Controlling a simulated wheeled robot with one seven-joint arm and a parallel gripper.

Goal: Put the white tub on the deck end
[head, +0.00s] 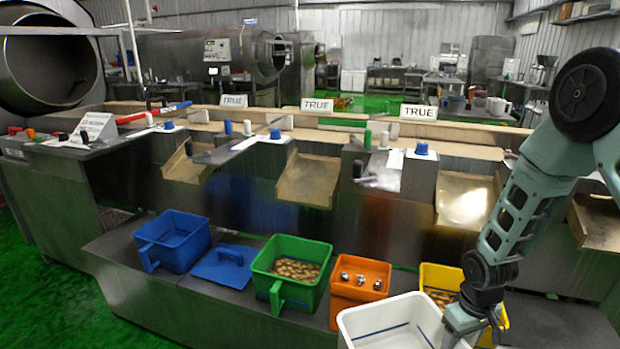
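The white tub (388,330) is at the bottom of the head view, in front of the orange tub, and its lower part is cut off by the picture edge. It looks empty, with a dark line along its inner wall. My gripper (470,328) is at the tub's right rim, and its fingertips are hidden or too small to make out. I cannot tell whether it grips the rim or whether the tub is held up. The low grey deck (210,315) runs across the front, and its right end (560,325) is bare.
On the deck stand a blue tub (172,240), a blue lid (222,265), a green tub (290,258) of brown pieces, an orange tub (358,290) with metallic round pieces, and a yellow tub (440,277) partly behind my arm. Chutes (308,180) stand behind.

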